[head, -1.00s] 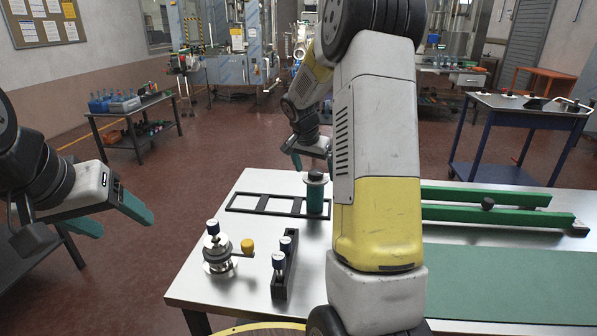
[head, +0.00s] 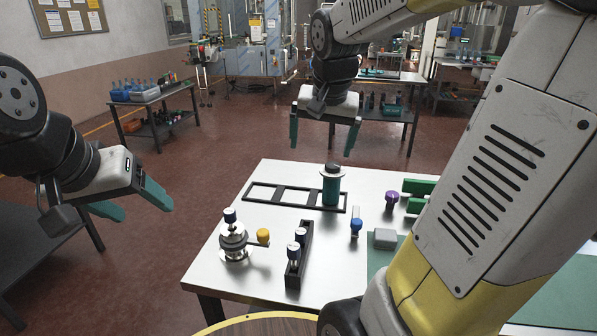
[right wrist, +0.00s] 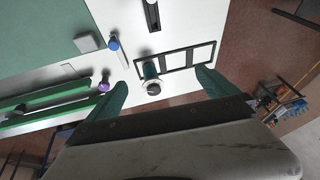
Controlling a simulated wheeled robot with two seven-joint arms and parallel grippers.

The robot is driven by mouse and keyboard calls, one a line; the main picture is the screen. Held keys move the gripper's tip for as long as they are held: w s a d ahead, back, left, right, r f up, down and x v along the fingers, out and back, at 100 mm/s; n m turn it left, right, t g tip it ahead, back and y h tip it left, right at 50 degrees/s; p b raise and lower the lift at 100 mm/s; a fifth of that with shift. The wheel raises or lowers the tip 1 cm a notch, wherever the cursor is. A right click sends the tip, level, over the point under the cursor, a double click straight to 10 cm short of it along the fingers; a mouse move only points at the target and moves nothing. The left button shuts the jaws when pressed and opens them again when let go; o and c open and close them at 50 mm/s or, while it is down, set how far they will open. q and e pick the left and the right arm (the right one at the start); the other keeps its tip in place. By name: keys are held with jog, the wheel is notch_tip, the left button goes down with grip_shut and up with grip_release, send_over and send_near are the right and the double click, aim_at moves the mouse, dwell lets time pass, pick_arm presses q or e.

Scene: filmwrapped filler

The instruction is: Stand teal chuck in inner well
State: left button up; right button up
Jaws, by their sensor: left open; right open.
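The teal chuck (head: 331,190) is a teal cylinder with a pale flange and dark knob on top. It stands upright at the right end of the flat black three-well frame (head: 272,205), apparently inside that end well; its base edge is partly hidden. In the right wrist view the chuck (right wrist: 150,71) shows from above at the left end of the frame (right wrist: 190,69). My right gripper (head: 323,143) is open and empty, above and behind the chuck, not touching it. My left gripper (head: 135,208) is open and empty, off the table's left side.
A blue-capped part (head: 356,225), a purple knob (head: 392,198), a grey block (head: 385,238) and green rails (head: 417,187) lie right.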

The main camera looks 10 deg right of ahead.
jog(key=s+a+f+n+t+y, duration=0.1)
jog(key=s+a+n, duration=0.4)
jog(key=s, duration=0.8)
jog(key=shift+s+a+t+y, duration=0.3)
jog(key=shift+s+a+y, duration=0.1)
jog(key=shift+a+y, duration=0.35)
